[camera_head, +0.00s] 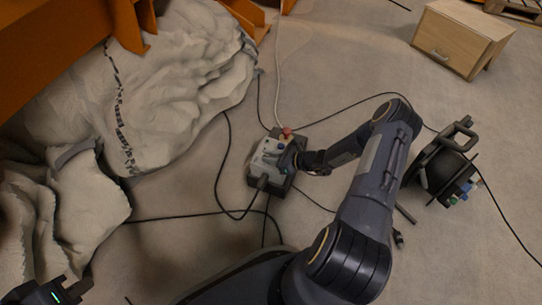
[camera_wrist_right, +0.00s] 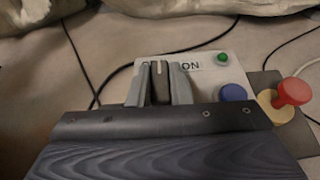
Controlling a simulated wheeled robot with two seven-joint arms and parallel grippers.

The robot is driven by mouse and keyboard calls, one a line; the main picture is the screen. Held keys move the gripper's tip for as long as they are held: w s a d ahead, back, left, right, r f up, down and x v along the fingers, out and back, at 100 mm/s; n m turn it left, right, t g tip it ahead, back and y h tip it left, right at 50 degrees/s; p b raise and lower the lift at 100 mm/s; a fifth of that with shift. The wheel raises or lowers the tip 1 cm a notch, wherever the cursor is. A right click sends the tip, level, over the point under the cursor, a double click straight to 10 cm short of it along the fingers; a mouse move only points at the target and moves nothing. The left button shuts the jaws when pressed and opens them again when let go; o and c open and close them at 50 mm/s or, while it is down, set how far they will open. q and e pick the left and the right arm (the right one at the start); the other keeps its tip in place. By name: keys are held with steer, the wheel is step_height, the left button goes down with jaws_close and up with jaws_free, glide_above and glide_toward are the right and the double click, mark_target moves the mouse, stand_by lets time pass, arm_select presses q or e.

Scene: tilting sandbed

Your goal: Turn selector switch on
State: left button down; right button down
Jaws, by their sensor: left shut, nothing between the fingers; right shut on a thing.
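The control box (camera_head: 265,160) stands on the floor in the middle of the head view, with cables running from it. In the right wrist view its light panel (camera_wrist_right: 215,68) shows the letters "ON", partly hidden. The selector switch (camera_wrist_right: 160,78) is a dark upright knob with a pale line, just left of these letters. My right gripper (camera_wrist_right: 161,86) is shut on the knob, one finger on each side; in the head view it (camera_head: 287,158) hides part of the box. My left gripper (camera_head: 52,293) is shut and empty at the bottom left, far from the box.
The box also has a green light (camera_wrist_right: 222,58), a blue button (camera_wrist_right: 233,93) and a red mushroom button (camera_wrist_right: 293,92). A cable reel (camera_head: 440,172) stands to the right, a wooden cabinet (camera_head: 462,38) at the back right. Pale sandy lumps (camera_head: 170,85) lie left. Cables cross the floor.

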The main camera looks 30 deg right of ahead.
steer(key=m+h+p, duration=0.3)
steer(key=p, duration=0.2)
steer(key=m+t+h+p, duration=0.1)
steer(key=m+h+p, duration=0.1)
steer(key=p, duration=0.4)
steer(key=m+t+h+p, duration=0.1)
steer(key=m+h+p, duration=0.2)
steer(key=h+p, duration=0.1)
steer(key=shift+s+a+r+m+p, duration=0.1)
steer(key=shift+a+r+m+p, duration=0.25)
steer(key=shift+p, duration=0.55)
steer(key=shift+f+m+g+h+p, duration=0.2)
steer(key=shift+m+h+p, duration=0.5)
steer(key=shift+h, duration=0.3)
steer(key=shift+f+m+g+h+p, duration=0.1)
steer(key=shift+m+g+h+p, duration=0.1)
steer(key=shift+m+h+p, duration=0.5)
steer(key=shift+h, duration=0.5)
steer(key=c, duration=1.3)
jaws_free()
steer(key=p+v, duration=0.2)
steer(key=v, duration=0.5)
steer(key=shift+s+a+r, duration=0.1)
steer(key=shift+s+r, duration=0.05)
steer(key=shift+s, duration=0.1)
